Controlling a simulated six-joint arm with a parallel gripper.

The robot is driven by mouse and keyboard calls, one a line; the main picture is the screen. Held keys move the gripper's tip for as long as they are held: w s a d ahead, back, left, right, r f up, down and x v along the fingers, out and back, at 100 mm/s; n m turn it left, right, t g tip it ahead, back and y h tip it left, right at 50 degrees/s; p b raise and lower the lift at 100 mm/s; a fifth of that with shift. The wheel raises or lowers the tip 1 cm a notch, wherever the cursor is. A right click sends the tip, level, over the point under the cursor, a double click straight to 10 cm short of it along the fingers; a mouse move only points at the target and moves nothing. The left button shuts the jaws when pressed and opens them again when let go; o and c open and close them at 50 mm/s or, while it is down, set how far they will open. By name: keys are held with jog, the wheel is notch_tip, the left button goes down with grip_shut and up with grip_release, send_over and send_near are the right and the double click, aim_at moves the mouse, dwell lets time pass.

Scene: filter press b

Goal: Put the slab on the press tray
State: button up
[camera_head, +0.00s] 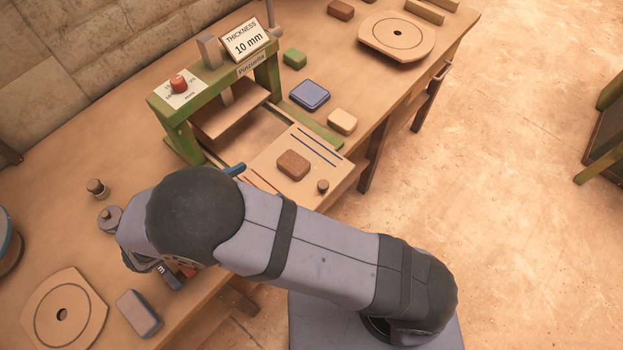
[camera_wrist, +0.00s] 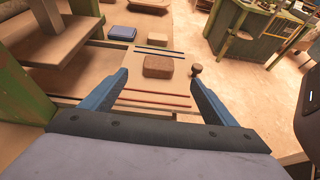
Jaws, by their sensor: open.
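A brown slab (camera_head: 293,165) lies flat on the pale wooden press tray (camera_head: 268,160), which extends from the front of the green press (camera_head: 180,135). The slab also shows in the wrist view (camera_wrist: 158,67), between the tray's blue and red lines. A small knob (camera_head: 323,186) stands near the tray's front edge. My gripper (camera_wrist: 160,77) is open and empty. Its blue fingers point toward the tray, one to each side of the slab in the picture, and appear short of it. In the head view my arm hides most of the gripper; one blue fingertip shows near the tray's left edge.
A blue block (camera_head: 310,95), a cream block (camera_head: 342,122) and a green block (camera_head: 294,59) lie right of the press. A lavender block (camera_head: 139,313) and a round-marked board (camera_head: 65,312) lie at the lower left. A sign (camera_head: 247,40) reads "THICKNESS 10 mm".

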jog(key=d+m+g, duration=0.2)
jog(key=d, duration=0.2)
jog(key=d+m+g, duration=0.2)
jog(key=d+m, duration=0.1)
jog(key=d, duration=0.1)
jog(key=w+d+m+g, duration=0.1)
jog(key=d+m+g, duration=0.2)
jog(key=d, duration=0.1)
jog(key=shift+d+r, duration=0.2)
jog(key=shift+d, duration=0.1)
jog(key=s+d+m+g+y, duration=0.1)
jog(key=d+m+y, duration=0.3)
jog(key=m, duration=0.5)
jog(key=s+d+r+m+g+y, duration=0.1)
jog(key=s+d+m+y, duration=0.3)
jog(key=d+m, duration=0.4)
jog(key=shift+s+d+m+y, duration=0.25)
jog(key=shift+m+y, duration=0.45)
jog(key=shift+m, duration=0.3)
